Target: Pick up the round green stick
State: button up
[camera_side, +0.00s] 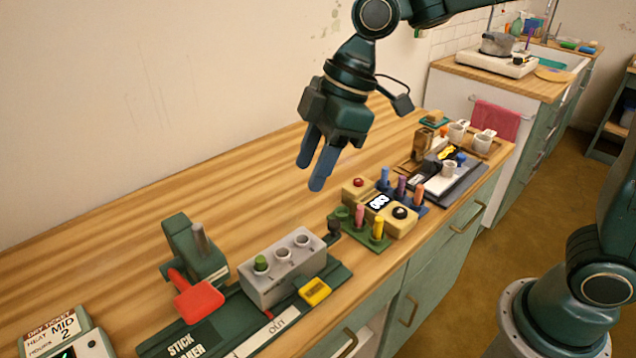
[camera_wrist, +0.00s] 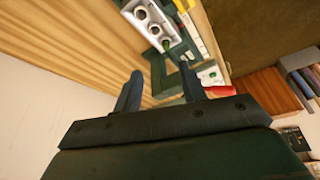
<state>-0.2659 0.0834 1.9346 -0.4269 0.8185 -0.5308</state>
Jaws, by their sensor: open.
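A green stick (camera_side: 261,263) with a round top stands in the left hole of the grey block (camera_side: 277,283). Only its upper end shows; the rest is hidden inside the block. It also shows in the wrist view as a small green spot (camera_wrist: 166,45) at the near end of the block. My gripper (camera_side: 310,187) is open and empty, in the air above the table, behind and above the block. Its two blue-grey fingers point down, apart from the stick. The fingers also show in the wrist view (camera_wrist: 160,84).
A dark green press with a red lever (camera_side: 199,301) stands left of the block. A yellow piece (camera_side: 315,291) lies in front. Right are coloured sticks in stands, a beige button box (camera_side: 401,222) and a dark tray with cups. The wooden tabletop (camera_side: 130,220) behind is clear.

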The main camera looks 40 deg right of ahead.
jog(key=shift+n+g, duration=0.4)
jog(key=shift+n, duration=0.5)
jog(key=a, duration=0.1)
jog(key=w+a+f, duration=0.1)
jog(key=a+f, duration=0.1)
jog(key=shift+w+a, duration=0.15)
jog(key=shift+w, duration=0.15)
send_over(262, 258)
jog(key=d, duration=0.2)
jog(key=shift+s+d+f, duration=0.1)
jog(key=shift+s+f, duration=0.05)
jog(key=shift+f, duration=1.8)
jog(key=shift+s+d+f, duration=0.1)
jog(key=shift+s+f, duration=0.05)
jog(key=shift+f, duration=1.8)
jog(key=shift+x, duration=2.6)
grip_shut()
